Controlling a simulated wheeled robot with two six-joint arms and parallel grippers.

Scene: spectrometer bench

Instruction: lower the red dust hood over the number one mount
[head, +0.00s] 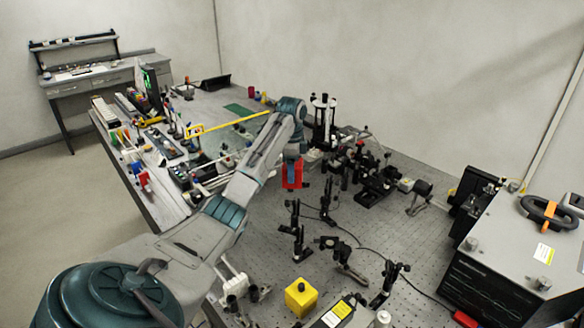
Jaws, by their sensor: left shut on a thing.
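My left arm reaches up from the lower left, and its gripper (292,157) points down over the optical bench (420,260). It is shut on the red dust hood (292,174), a small bright red box. The fingertips are small and partly merge with the hood. The hood appears held above the bench, near several black optical mounts. One black post mount (297,232) stands just below it in the picture, and another (327,202) stands to its right. No number can be read on any mount, so I cannot tell which is number one. My right gripper is out of view.
A yellow cube (300,297) stands at the front of the bench. More black optics (375,180) crowd the area right of the hood, and a large grey instrument box (520,240) fills the right side. A yellow bar (225,126) lies behind my arm. Cables cross the bench.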

